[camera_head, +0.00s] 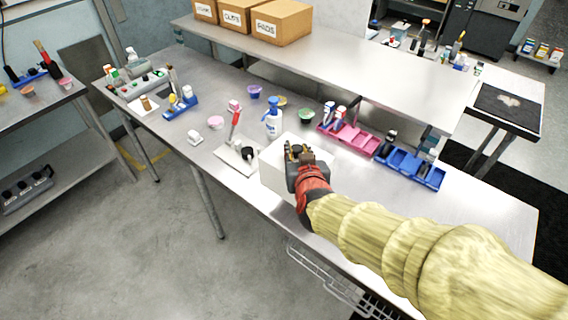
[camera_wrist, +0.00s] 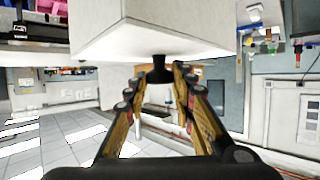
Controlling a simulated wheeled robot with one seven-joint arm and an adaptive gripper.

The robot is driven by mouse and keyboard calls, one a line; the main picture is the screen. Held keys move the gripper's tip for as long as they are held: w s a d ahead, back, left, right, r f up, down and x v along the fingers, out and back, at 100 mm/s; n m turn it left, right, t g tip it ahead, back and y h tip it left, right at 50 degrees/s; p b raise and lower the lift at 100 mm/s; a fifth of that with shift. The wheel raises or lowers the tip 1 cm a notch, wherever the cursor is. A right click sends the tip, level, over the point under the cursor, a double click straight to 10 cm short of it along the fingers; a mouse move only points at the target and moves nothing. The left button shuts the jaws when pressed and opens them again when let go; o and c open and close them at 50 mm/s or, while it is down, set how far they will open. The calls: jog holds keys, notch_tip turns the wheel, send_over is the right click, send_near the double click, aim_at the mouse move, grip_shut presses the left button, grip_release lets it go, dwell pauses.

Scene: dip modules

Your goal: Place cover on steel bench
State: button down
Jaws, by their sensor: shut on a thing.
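The cover is a white box (camera_head: 275,179) with a black knob (camera_wrist: 159,68). My gripper (camera_head: 299,152) is shut on the knob, which shows between its two fingers in the wrist view. The white cover (camera_wrist: 150,32) fills the top middle of that view. In the head view, the cover is near the front edge of the steel bench (camera_head: 440,225), and my gripper hides its right part. I cannot tell whether it touches the bench or is held above it.
Pink bins (camera_head: 352,139) and blue bins (camera_head: 408,168) stand behind. Cardboard boxes (camera_head: 280,22) sit on the raised shelf. The bench's right end is clear.

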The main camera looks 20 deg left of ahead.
jog(key=w+a+f+b, duration=0.3)
jog(key=w+a+f, duration=0.1)
jog(key=f, duration=0.5)
jog(key=shift+b+x, duration=0.35)
jog(key=shift+x, duration=0.5)
jog(key=shift+f, duration=0.1)
jog(key=shift+f, duration=0.15)
jog(key=c, duration=1.5)
grip_release()
jog(key=p+v, duration=0.3)
jog(key=v, duration=0.9)
